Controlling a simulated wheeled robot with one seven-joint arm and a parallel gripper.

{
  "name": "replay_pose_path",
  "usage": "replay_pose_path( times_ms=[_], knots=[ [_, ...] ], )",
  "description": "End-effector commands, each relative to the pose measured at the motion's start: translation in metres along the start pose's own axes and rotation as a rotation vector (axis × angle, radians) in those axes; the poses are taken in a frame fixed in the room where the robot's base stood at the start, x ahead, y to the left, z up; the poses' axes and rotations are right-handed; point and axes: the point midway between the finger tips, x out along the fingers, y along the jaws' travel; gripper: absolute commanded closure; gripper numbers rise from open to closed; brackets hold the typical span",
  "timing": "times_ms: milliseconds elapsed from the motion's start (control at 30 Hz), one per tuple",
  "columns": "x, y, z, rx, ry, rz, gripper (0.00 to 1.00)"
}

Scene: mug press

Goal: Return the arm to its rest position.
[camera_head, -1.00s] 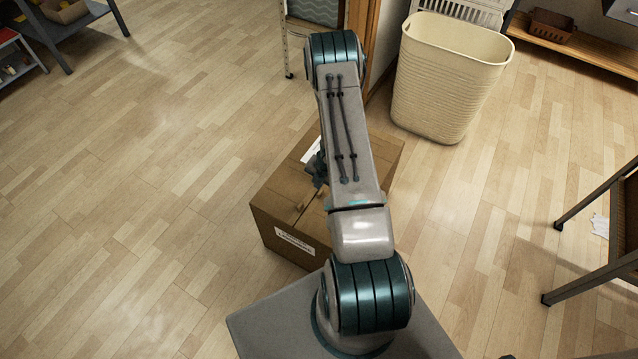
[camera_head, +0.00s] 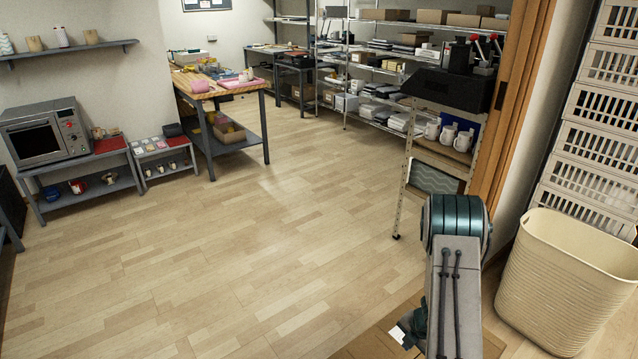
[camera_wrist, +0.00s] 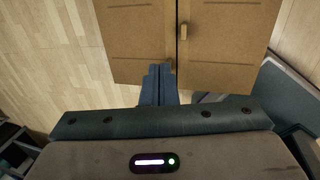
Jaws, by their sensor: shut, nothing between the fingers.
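My gripper (camera_wrist: 159,72) shows in the wrist view with its two dark fingers together and nothing between them. The fingertips appear over the near edge of a brown cardboard box (camera_wrist: 232,42); whether they touch it I cannot tell. In the head view my arm rises from the bottom edge, right of centre, with its elbow at the top. There only a dark piece beside the arm shows near the box (camera_head: 373,346), and the fingers cannot be made out.
A cream bin (camera_head: 565,285) stands right of my arm. A rack (camera_head: 437,160) with white mugs (camera_head: 447,134) stands behind it by a wooden door frame. A workbench (camera_head: 238,138) and a microwave (camera_head: 45,135) are further back. The floor (camera_head: 220,265) to the left is clear.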

Motion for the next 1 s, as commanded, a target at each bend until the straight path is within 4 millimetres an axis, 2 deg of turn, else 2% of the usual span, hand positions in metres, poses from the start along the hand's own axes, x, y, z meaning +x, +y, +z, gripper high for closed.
replay_pose_path(
  times_ms=[167, 300, 500, 733, 867, 1000],
  knots=[
    [-0.045, 0.036, -0.009, -0.284, 0.002, 0.057, 1.00],
    [-0.100, 0.071, -0.030, -0.680, -0.002, 0.119, 1.00],
    [-0.177, 0.105, -0.069, -1.264, -0.027, 0.185, 1.00],
    [-0.258, 0.118, -0.121, -1.935, -0.072, 0.216, 1.00],
    [-0.299, 0.114, -0.150, -2.314, -0.096, 0.209, 1.00],
    [-0.339, 0.102, -0.179, -2.717, -0.114, 0.176, 1.00]
  ],
)
